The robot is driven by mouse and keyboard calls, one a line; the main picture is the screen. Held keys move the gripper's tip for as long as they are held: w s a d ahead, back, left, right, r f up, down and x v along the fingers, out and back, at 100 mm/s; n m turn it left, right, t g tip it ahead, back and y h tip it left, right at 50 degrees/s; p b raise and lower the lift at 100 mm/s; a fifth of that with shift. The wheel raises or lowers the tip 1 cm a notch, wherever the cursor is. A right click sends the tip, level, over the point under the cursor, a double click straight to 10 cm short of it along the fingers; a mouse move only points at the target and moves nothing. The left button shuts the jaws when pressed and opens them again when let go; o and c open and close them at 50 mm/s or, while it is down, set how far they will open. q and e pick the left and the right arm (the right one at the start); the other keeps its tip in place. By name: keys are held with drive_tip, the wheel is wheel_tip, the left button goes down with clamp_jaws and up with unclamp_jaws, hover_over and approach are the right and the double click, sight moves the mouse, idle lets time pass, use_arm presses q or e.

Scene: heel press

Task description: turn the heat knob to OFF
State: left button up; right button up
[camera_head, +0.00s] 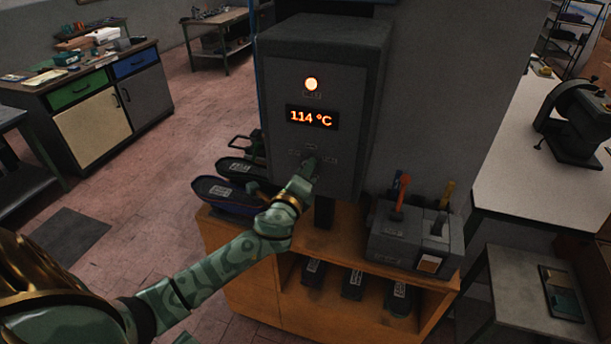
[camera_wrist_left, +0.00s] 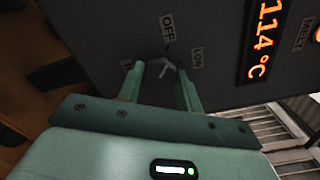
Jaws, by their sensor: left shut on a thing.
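The grey heat press box (camera_head: 320,85) carries a lit display reading 114 °C and a glowing orange lamp. The dark heat knob (camera_wrist_left: 167,73) sits low on its front panel.
Dark shoe-shaped pieces (camera_head: 222,190) lie left of my left forearm. A grey tool box (camera_head: 400,240) with upright handles stands to the right.

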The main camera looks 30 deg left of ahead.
use_arm(q)
drive_tip(key=shift+n, duration=0.6)
drive_tip(key=o, duration=1)
drive_tip(key=shift+a, duration=0.1)
drive_tip(key=b+v, duration=0.2)
drive_tip(key=v, duration=1.4)
drive_tip(key=shift+b, duration=0.35)
drive_tip(key=shift+s, duration=0.15)
